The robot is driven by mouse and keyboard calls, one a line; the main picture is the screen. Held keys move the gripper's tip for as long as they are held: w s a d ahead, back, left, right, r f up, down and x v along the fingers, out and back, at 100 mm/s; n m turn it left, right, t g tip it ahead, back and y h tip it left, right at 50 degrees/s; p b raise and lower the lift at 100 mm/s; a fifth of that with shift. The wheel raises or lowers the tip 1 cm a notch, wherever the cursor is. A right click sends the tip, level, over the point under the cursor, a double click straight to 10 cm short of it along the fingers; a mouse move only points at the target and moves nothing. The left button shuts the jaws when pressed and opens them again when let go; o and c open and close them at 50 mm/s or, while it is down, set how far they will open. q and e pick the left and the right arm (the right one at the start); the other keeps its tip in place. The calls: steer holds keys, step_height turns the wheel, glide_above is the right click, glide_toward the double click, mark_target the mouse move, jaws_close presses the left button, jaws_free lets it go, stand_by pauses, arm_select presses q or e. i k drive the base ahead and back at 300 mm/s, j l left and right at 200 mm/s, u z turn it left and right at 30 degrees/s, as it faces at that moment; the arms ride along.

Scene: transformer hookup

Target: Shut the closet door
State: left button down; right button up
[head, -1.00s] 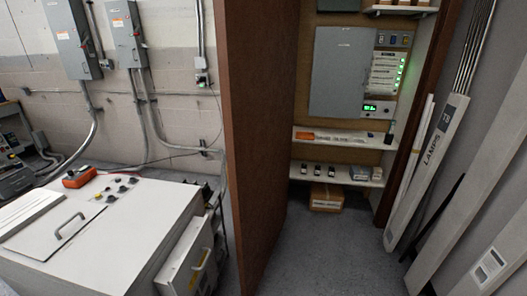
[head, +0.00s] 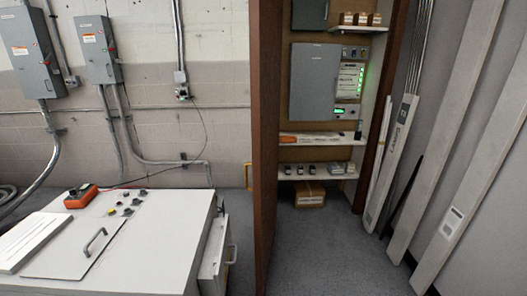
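The brown closet door (head: 265,150) stands open in the middle of the head view, seen nearly edge-on. A yellowish handle (head: 248,176) shows at its left side. To its right is the open closet (head: 318,160), with a grey panel (head: 313,82), green lights and shelves inside. Neither of my grippers is in view.
A white cabinet (head: 160,237) with knobs, a handle and an orange meter (head: 80,196) on top fills the lower left. Long boxes and boards (head: 455,150) lean at the right wall. Floor (head: 325,250) is clear before the closet.

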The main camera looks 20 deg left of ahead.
mark_target(265, 16)
steer(key=k+j, duration=0.1)
steer(key=j, duration=0.25)
steer(key=k+j+z, duration=0.15)
steer(key=j, duration=0.2)
steer(key=k+j, duration=0.1)
steer(key=j, duration=0.3)
steer(key=k+j+z, duration=0.1)
steer(key=j+z, duration=0.15)
steer(key=j, duration=1.7)
